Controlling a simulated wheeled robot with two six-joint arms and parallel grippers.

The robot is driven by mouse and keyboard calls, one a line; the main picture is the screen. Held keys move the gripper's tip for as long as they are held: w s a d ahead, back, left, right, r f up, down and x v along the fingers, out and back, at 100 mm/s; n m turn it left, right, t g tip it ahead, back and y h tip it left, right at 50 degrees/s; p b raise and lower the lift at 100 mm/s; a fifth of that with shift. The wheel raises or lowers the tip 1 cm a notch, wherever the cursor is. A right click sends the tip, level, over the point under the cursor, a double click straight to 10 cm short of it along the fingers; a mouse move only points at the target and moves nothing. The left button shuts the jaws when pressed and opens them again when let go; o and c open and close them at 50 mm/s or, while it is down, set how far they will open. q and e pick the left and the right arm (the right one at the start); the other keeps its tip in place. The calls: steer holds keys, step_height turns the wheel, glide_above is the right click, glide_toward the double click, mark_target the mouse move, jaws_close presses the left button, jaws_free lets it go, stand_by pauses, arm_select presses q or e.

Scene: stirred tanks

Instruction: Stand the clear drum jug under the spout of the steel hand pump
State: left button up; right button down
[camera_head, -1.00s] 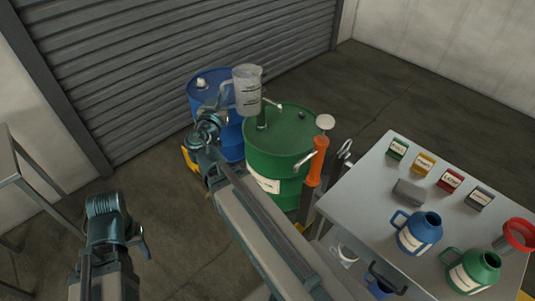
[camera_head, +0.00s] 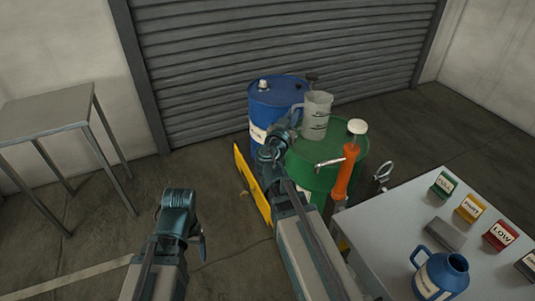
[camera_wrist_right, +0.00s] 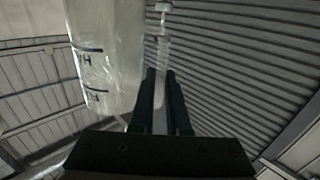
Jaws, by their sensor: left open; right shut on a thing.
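The clear drum jug (camera_head: 316,117) is upright, held high over the far left part of the green drum (camera_head: 345,150). My right gripper (camera_head: 296,116) is shut on its handle. In the right wrist view the jug (camera_wrist_right: 108,50) fills the upper left, its pale handle between the fingers (camera_wrist_right: 160,100). A dark knob (camera_head: 312,77) shows just behind the jug; it may belong to the steel hand pump, otherwise hidden by the jug. Whether the jug is under the spout cannot be told. My left gripper (camera_head: 202,245) is open and empty at lower left, away from the drums.
A blue drum (camera_head: 272,100) stands left of the green one. An orange pump (camera_head: 346,172) with a white knob and metal spout is at the green drum's front. A yellow rail (camera_head: 252,185) is left. A table (camera_head: 400,215) with labelled blocks and a blue jug (camera_head: 440,274) is right.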

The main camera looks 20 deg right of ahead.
steer(key=w+a+f+n+t+y+b, duration=0.1)
steer(key=w+a+f+b, duration=0.2)
steer(key=f+b, duration=0.3)
steer(key=w+a+f+n+t+y+b, duration=0.1)
steer(key=w+a+f+y+b, duration=0.1)
steer(key=w+f+b, duration=0.3)
step_height(320, 180, down, 4)
steer(key=shift+w+a+r+b, duration=0.1)
steer(key=shift+w+a+b, duration=0.3)
steer(key=shift+b, duration=0.3)
steer(key=shift+s, duration=0.2)
steer(key=shift+w+d+f+b, duration=0.25)
steer(key=shift+d+f+b, duration=0.55)
steer(key=shift+d, duration=2)
steer(key=shift+w+d+f+b, duration=0.2)
steer(key=shift+d+f+b, duration=0.6)
steer(key=shift+d, duration=2.05)
steer(key=shift+w+d+f+b, duration=0.25)
steer(key=shift+d+f+b, duration=0.55)
steer(key=shift+d, duration=2)
steer(key=shift+f+b, duration=0.6)
